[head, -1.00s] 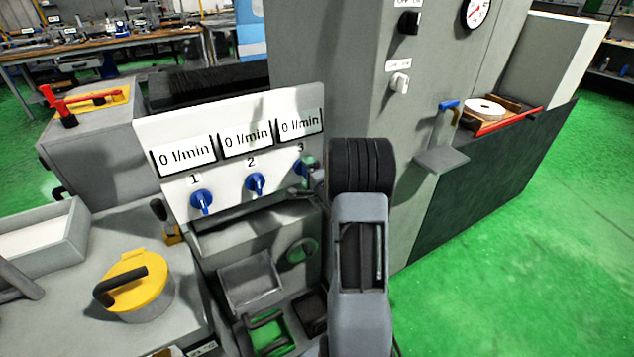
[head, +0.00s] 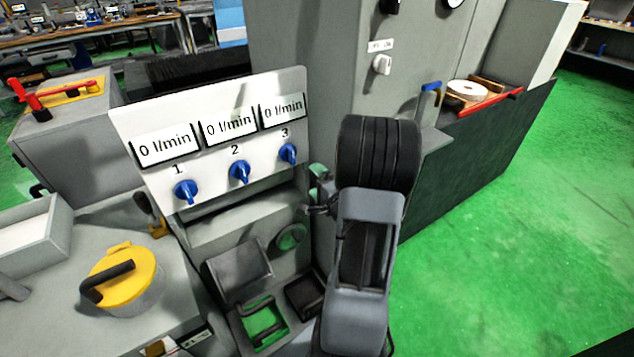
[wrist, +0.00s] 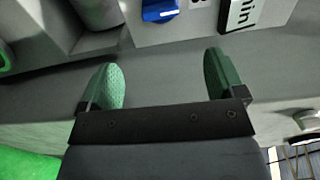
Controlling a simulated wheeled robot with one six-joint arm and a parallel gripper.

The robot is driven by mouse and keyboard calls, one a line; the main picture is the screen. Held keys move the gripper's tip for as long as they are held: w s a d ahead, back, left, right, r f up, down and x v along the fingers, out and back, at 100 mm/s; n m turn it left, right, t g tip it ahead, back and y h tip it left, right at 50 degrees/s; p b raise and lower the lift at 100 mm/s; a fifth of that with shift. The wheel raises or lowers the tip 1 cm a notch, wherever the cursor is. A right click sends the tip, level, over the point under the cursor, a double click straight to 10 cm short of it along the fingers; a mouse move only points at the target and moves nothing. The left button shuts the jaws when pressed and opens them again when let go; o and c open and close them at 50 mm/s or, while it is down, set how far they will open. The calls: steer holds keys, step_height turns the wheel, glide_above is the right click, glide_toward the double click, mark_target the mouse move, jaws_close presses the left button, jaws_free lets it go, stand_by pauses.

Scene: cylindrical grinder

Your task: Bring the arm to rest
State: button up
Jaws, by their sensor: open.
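My gripper (wrist: 163,83) is open, with its two green fingers spread apart and nothing between them in the wrist view. In the head view my gripper (head: 317,186) is mostly hidden behind my dark arm link, just right of and below the knob panel. The white panel (head: 245,95) carries three blue knobs, knob 1 (head: 186,191), knob 2 (head: 239,172) and knob 3 (head: 288,153). Its displays all read 0 l/min. In the wrist view a blue knob (wrist: 160,10) shows at the top edge, apart from the fingers.
A grey machine cabinet (head: 300,60) stands behind my arm. A yellow-lidded pot (head: 122,278) sits on the grey surface at the lower left. A shelf at the right holds a white disc (head: 467,91) and a red bar (head: 490,102). Green floor (head: 520,220) lies clear at the right.

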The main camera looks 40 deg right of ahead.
stand_by(0.6)
steer(key=s+d+f+n+g+h+p, duration=0.2)
steer(key=s+f+n+g, duration=0.55)
steer(key=g, duration=0.45)
steer(key=s+a+r+n+y+p, duration=0.1)
steer(key=a+r+n+p, duration=0.1)
steer(key=a+r+n, duration=0.2)
steer(key=s+a+r+n+g+y+p, duration=0.1)
steer(key=a+r+n, duration=0.3)
steer(key=a+r, duration=0.7)
steer(key=s+a+r+n+g+y+p, duration=0.1)
steer(key=s+a+r+n+y+p, duration=0.1)
steer(key=a+r+n+p, duration=0.2)
steer(key=a+r, duration=0.3)
steer(key=a, duration=0.4)
steer(key=shift+s+a+r+y, duration=0.15)
steer(key=shift+a+r+y, duration=0.15)
